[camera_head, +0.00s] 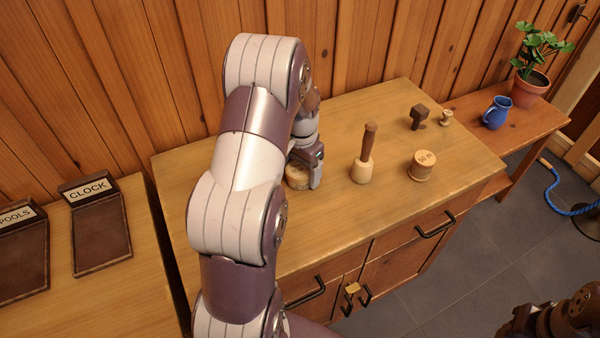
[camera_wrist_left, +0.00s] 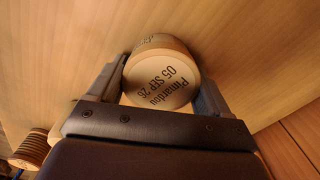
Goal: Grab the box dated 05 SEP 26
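The round wooden box dated 05 SEP 26 (camera_wrist_left: 160,84) lies between the two fingers of my left gripper (camera_wrist_left: 165,85) in the left wrist view. Its lid also reads "Pimardoo". In the head view the box (camera_head: 297,179) stands on the cabinet top, partly hidden by my left gripper (camera_head: 304,172). One finger is on each side of the box, close to its wall; I cannot tell whether both touch it. Brown mechanical parts at the bottom right of the head view seem to belong to my right arm; its finger state is unclear.
A mallet-like tool (camera_head: 363,160), a round "50 m" box (camera_head: 422,167), a dark block on a stem (camera_head: 418,117) and a small spool (camera_head: 446,118) stand to the right. A blue jug (camera_head: 497,112) and potted plant (camera_head: 529,88) are beyond. A CLOCK tray (camera_head: 100,232) is left.

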